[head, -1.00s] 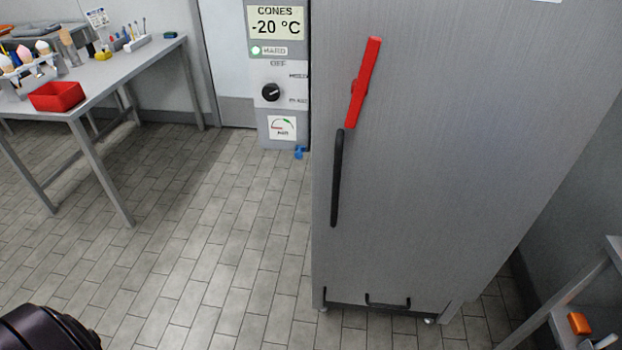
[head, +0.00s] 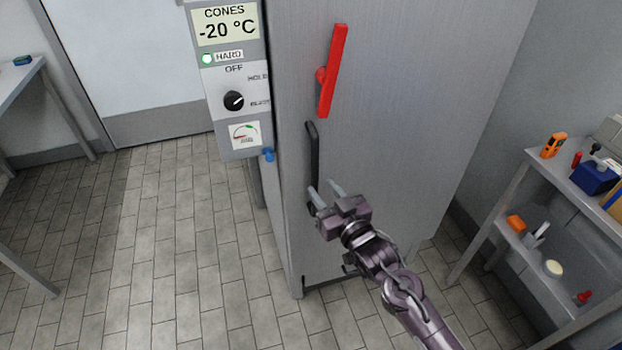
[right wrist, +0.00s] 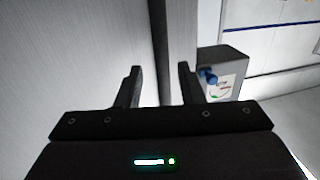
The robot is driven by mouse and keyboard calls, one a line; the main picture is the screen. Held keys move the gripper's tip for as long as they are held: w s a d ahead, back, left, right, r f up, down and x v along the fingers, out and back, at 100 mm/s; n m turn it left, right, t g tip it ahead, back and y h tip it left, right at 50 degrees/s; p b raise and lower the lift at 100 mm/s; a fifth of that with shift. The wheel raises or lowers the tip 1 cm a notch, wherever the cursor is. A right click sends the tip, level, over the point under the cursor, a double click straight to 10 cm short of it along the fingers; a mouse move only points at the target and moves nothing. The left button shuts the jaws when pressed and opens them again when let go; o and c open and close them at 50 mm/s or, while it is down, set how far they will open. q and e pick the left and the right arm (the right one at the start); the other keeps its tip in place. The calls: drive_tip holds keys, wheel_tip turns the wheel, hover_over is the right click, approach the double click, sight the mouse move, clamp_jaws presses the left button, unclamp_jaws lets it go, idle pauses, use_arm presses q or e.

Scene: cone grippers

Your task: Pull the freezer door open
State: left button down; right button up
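The tall grey freezer (head: 400,110) stands in the middle of the head view, and its door looks shut. A long black upright handle (head: 312,150) is on the door's left side. A tilted red lever (head: 332,70) sits above it. My right gripper (head: 324,189) is at the lower part of the handle with its two fingers apart. In the right wrist view, a dark upright bar (right wrist: 159,50), apparently the handle, shows between the open fingers of the right gripper (right wrist: 160,80). I cannot tell whether they touch it. My left gripper is not in view.
A control panel (head: 232,85) reading -20 °C with a black knob and a blue knob (head: 268,154) is left of the door. A shelf unit (head: 540,230) with tools stands at the right. A table (head: 25,80) is at the left. The tiled floor (head: 160,240) before the freezer is clear.

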sight(317, 184)
drive_tip(key=x, duration=0.4)
drive_tip(key=shift+s+a, duration=0.1)
drive_tip(key=shift+a, duration=0.05)
drive_tip(key=shift+w+a, duration=0.15)
drive_tip(key=shift+w, duration=0.15)
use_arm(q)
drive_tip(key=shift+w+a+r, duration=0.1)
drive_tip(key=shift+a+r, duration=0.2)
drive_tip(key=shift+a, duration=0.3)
use_arm(e)
drive_tip(key=shift+c, duration=0.3)
clamp_jaws()
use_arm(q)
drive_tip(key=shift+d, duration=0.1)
